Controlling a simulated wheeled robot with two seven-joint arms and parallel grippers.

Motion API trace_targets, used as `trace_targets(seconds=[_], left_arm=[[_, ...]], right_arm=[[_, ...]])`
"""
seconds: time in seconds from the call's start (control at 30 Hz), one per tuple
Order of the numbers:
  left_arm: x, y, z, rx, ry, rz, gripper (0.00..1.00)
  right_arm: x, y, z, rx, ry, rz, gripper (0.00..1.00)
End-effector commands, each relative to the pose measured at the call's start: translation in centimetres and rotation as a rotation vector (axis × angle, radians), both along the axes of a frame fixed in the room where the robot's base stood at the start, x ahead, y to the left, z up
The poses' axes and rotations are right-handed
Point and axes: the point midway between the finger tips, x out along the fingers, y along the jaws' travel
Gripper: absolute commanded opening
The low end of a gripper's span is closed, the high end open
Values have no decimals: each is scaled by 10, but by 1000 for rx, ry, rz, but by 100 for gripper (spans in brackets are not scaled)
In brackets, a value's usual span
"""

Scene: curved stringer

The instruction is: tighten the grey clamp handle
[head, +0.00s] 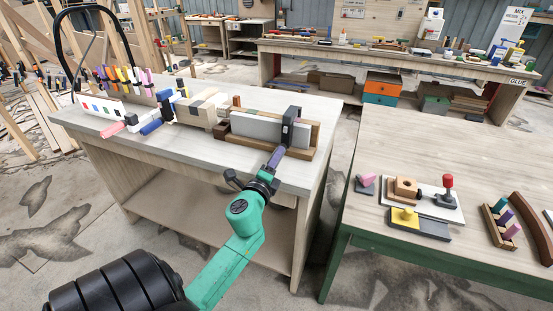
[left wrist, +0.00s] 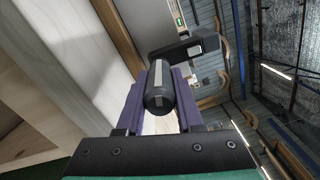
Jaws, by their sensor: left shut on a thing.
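The grey clamp (head: 290,128) stands at the right end of a wooden fixture on the pale workbench, over a light grey block. In the left wrist view its handle (left wrist: 160,88) is a dark rounded cylinder, and the clamp's arm (left wrist: 185,46) rises behind it. My left gripper (head: 277,156) reaches in from the front. Its purple fingers (left wrist: 160,100) lie on both sides of the handle and are shut on it. In the head view the fingers and wrist largely hide the handle. My right gripper is not in view.
The wooden fixture (head: 232,140) runs along the bench front. Several coloured clamps (head: 125,80) stand at the bench's left. A green-framed table (head: 400,150) on the right bears a red-knobbed toggle clamp (head: 447,190) and small blocks. A floor gap separates the two tables.

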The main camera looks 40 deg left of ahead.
Motion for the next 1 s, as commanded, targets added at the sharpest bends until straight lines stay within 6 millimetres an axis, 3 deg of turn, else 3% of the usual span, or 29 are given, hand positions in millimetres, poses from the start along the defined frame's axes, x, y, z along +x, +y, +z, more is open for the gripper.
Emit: trace_targets(seconds=[1.0], left_arm=[[0,0,3,906,314,18,0]], right_arm=[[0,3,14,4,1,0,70]])
